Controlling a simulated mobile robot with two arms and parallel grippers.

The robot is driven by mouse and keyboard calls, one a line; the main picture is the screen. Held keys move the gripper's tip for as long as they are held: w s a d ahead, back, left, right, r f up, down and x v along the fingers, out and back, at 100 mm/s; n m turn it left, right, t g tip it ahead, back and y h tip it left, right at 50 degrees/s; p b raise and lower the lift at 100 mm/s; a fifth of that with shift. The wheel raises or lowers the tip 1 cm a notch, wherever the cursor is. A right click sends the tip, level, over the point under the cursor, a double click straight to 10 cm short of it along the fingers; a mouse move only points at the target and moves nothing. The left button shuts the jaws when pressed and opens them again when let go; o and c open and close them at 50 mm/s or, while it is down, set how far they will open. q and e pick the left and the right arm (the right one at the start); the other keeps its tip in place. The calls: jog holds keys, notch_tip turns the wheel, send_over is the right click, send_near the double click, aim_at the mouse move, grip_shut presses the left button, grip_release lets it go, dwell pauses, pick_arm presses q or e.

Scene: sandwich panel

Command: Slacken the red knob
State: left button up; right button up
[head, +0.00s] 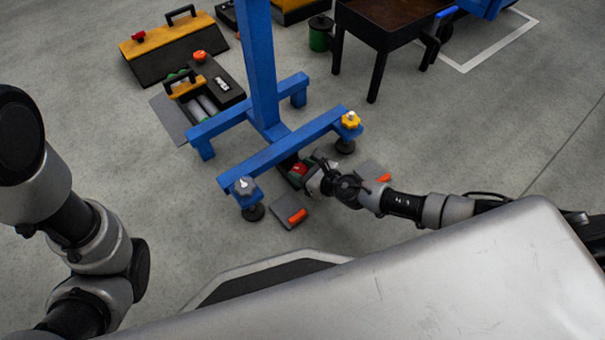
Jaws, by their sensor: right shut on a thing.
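The red knob (299,169) shows low beside the front bar of the blue stand, in a dark and green fitting near the floor. My right gripper (311,178) reaches in from the right and is shut on the red knob, partly hiding it. The fingertips are small and dark here, so their exact hold is hard to see. My left arm stands at the left edge, and its gripper is out of view.
The blue stand (262,70) has a grey knob (244,186) and a yellow knob (350,120) on its front feet. Orange-handled plates (288,214) lie close by. Toolboxes (170,50) stand behind. Open floor lies to the right.

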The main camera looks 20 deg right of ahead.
jog(key=shift+n+y+b, duration=0.3)
jog(key=shift+y+b, duration=0.05)
jog(key=shift+y, duration=0.05)
jog(key=shift+w+r+g, duration=0.1)
jog(key=shift+g, duration=0.2)
jog(key=o, duration=0.8)
jog(key=shift+o, duration=0.2)
jog(key=p+v, duration=0.1)
jog(key=v, duration=0.8)
jog(key=shift+s+d, duration=0.2)
jog(key=shift+s+d+r, duration=0.3)
jog(key=shift+s+d, duration=0.05)
jog(key=shift+s, duration=0.1)
jog(key=shift+o, duration=0.2)
